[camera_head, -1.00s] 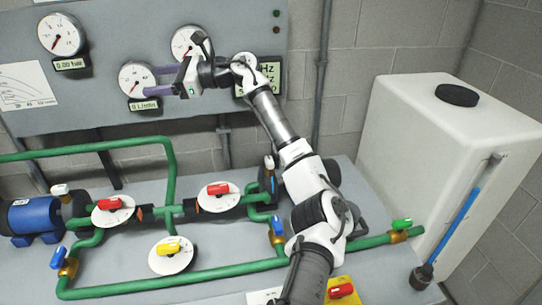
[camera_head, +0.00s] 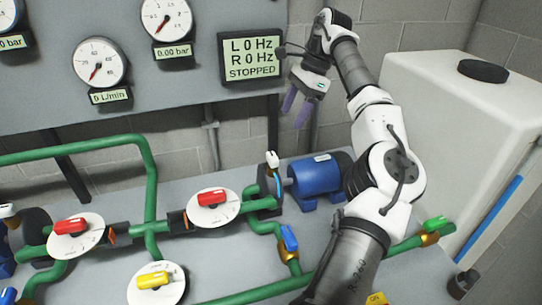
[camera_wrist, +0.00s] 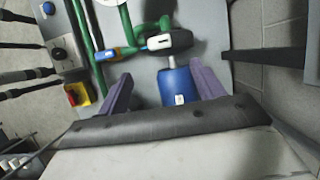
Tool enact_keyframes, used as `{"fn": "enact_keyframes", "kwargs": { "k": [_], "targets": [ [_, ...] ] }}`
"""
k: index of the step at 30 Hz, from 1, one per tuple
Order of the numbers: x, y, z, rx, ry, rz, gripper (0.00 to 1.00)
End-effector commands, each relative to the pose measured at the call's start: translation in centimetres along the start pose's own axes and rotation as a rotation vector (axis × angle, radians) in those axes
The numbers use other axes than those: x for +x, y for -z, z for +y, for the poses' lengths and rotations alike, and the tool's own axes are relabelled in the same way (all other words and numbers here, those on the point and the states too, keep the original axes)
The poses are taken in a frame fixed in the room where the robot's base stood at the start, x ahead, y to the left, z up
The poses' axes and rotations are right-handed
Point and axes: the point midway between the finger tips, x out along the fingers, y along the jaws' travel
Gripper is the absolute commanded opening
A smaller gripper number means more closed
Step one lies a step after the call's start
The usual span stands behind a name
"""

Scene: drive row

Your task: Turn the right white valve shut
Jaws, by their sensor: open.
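The right white valve has a small white handle (camera_head: 272,160) standing upright above the dark pump, left of the blue motor (camera_head: 315,175). In the wrist view a white handle (camera_wrist: 160,42) shows on the dark pump, beyond the fingertips. My gripper (camera_head: 295,108) is open and empty, with purple fingers pointing down, above and slightly right of the valve and clear of it. In the wrist view my gripper (camera_wrist: 161,72) has its fingers apart on either side of the blue motor. Another white handle (camera_head: 7,211) is at the far left edge.
Red valves (camera_head: 213,197), a yellow valve (camera_head: 153,280) and a blue valve (camera_head: 289,238) sit along green pipes near the pump. The gauge panel with its STOPPED display (camera_head: 250,58) is behind, left of my gripper. A white tank (camera_head: 440,120) stands at right.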

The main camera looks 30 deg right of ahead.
Motion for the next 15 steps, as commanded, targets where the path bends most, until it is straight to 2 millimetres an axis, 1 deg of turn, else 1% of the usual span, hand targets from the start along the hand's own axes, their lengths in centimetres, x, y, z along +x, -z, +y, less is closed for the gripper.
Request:
{"fn": "enact_keyframes", "kwargs": {
  "k": [5,12,15],
  "targets": [
    [2.6,0.0,0.1,-0.002,-0.001,-0.002,0.67],
    [7.8,-0.2,0.1,-0.003,-0.002,-0.004,0.67],
    [9.6,-0.1,0.1,-0.001,-0.001,-0.003,0.67]
  ]
}}
